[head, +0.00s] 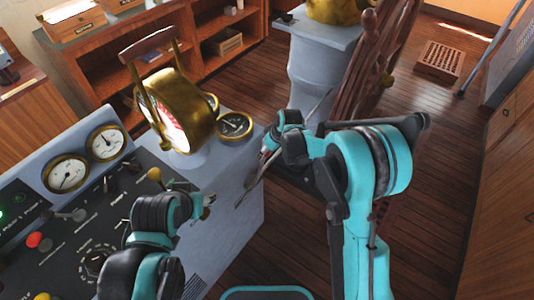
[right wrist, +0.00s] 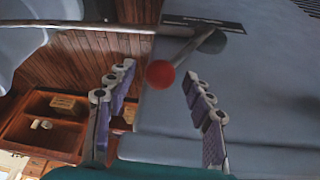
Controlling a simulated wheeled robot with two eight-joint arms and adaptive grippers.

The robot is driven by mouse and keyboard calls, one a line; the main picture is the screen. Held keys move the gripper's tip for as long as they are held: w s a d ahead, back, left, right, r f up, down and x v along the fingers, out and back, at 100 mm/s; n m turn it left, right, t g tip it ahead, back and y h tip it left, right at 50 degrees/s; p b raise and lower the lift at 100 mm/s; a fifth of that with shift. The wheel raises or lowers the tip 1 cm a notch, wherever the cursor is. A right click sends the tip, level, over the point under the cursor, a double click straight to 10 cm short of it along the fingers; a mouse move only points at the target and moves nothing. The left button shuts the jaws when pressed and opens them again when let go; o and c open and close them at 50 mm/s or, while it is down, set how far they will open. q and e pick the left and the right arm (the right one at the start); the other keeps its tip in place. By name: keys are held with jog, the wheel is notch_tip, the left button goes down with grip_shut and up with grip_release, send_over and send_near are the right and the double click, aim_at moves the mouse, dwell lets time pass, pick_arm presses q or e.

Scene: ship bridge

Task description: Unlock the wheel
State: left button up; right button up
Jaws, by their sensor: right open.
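The wooden ship's wheel (head: 372,62) stands edge-on right of the console in the head view, partly hidden by my right arm. A red ball knob (right wrist: 160,74) shows in the right wrist view, near a grey lever (right wrist: 200,45) and a dark label plate (right wrist: 205,23). My right gripper (head: 258,170) is open at the console's right side. In the right wrist view its fingers stand on either side of the knob near their tips; contact cannot be told. My left gripper (head: 206,206) is over the console; its fingers are too small to read.
The grey console (head: 225,185) carries a brass telegraph (head: 175,110), round gauges (head: 66,173) and several levers close to my left arm. Wooden shelves (head: 190,50) line the back. Floor (head: 430,120) is open at the right.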

jog(key=shift+w+a+f, duration=0.1)
jog(key=shift+w+f, duration=0.05)
jog(key=shift+f, duration=0.3)
grip_shut()
